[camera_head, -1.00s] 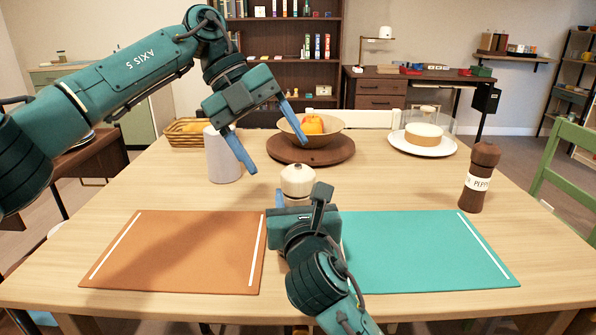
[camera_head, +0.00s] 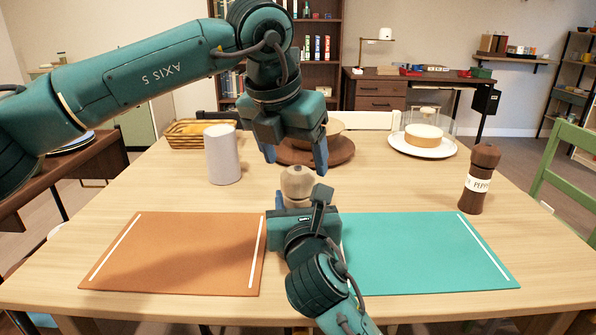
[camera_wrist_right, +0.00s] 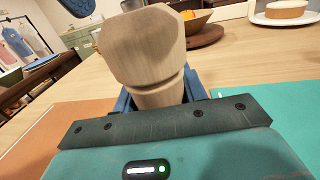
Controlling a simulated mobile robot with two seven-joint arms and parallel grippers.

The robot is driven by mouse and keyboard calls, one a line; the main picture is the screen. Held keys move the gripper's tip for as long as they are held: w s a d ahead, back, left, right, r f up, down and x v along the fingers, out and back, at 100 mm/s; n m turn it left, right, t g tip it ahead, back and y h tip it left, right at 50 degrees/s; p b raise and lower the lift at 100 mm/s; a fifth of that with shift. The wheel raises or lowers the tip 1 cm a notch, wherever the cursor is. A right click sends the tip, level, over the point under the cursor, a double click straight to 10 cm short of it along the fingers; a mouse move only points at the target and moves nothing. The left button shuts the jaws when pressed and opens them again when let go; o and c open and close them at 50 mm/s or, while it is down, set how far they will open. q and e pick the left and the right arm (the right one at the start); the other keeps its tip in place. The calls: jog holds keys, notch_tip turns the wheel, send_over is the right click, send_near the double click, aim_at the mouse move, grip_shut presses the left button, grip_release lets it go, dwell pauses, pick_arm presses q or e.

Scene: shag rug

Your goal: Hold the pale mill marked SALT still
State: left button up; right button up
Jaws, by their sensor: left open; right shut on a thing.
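The pale wooden mill (camera_head: 297,182) stands upright on the table between the two placemats, its lower part hidden behind my right gripper. Its rounded head and neck fill the middle of the right wrist view (camera_wrist_right: 150,50); no SALT marking shows. My right gripper (camera_head: 297,207) is shut on the pale mill, its blue fingers on either side of it in the wrist view. My left gripper (camera_head: 295,160) is open and empty, pointing down just above and behind the mill's head, its fingers spread apart.
An orange placemat (camera_head: 180,250) lies left and a teal placemat (camera_head: 420,250) right. A dark PEPPER mill (camera_head: 480,178) stands at the right. A white cylinder (camera_head: 222,155), a basket (camera_head: 190,130), a round wooden board (camera_head: 345,150) and a caked plate (camera_head: 425,147) are farther back.

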aim_at(297, 170)
pick_arm(q)
jog(key=shift+x, duration=2.1)
jog(key=shift+c, duration=0.3)
jog(key=c, duration=0.9)
